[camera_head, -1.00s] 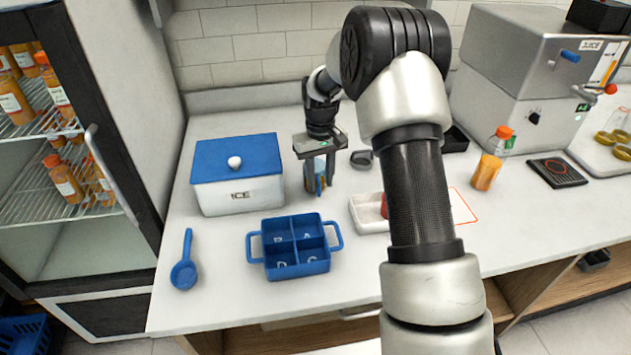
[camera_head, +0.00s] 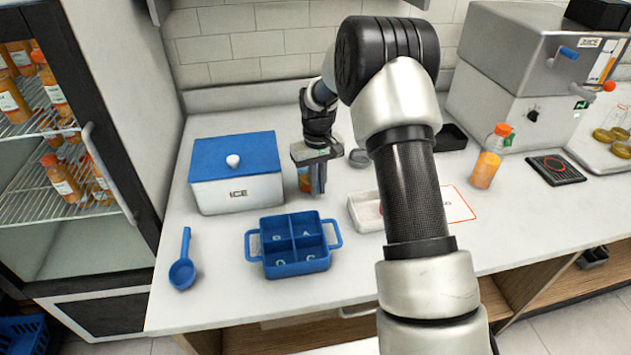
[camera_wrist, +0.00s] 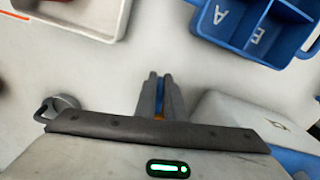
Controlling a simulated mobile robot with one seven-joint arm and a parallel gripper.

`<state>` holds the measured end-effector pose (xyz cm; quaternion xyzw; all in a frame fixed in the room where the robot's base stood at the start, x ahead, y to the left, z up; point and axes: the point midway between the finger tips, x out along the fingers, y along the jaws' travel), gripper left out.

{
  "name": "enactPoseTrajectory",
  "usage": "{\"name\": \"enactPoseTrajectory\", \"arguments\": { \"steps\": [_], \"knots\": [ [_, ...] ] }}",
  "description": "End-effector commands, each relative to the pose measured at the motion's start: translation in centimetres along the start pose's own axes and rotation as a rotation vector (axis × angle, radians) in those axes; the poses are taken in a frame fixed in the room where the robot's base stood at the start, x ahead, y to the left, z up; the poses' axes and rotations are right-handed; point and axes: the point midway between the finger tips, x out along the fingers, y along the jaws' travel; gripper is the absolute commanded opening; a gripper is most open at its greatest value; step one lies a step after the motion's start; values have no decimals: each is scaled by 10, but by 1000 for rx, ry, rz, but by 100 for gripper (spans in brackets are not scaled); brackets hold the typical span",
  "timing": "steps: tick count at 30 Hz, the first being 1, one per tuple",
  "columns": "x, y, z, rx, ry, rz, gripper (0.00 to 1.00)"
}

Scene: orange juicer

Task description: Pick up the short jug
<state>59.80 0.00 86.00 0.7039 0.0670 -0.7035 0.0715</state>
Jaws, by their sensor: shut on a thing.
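A small jug (camera_head: 304,182) with orange contents stands or hangs beside the blue-lidded ice box in the head view, largely hidden behind my gripper. My gripper (camera_head: 318,190) points down with its fingers close together, shut on the jug, seemingly at its blue handle. In the wrist view, a bit of blue and orange shows between and behind the fingers of my gripper (camera_wrist: 161,85). The rest of the jug is hidden there. I cannot tell whether its base touches the counter.
The ice box (camera_head: 238,192) is close on the left. A blue divided caddy (camera_head: 297,270) is in front, with a white tray (camera_head: 364,213) to its right. A grey metal cup (camera_wrist: 62,106) is near the gripper. A blue scoop (camera_head: 182,272) lies at the left.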

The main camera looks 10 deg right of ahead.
Motion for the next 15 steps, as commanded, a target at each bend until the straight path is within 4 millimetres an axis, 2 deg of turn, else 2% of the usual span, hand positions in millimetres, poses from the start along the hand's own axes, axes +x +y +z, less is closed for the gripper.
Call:
{"name": "enactPoseTrajectory", "arguments": {
  "steps": [8,15],
  "knots": [
    [-8,0,-1,0,2,0,0],
    [-27,0,-1,0,3,0,0]
  ]
}}
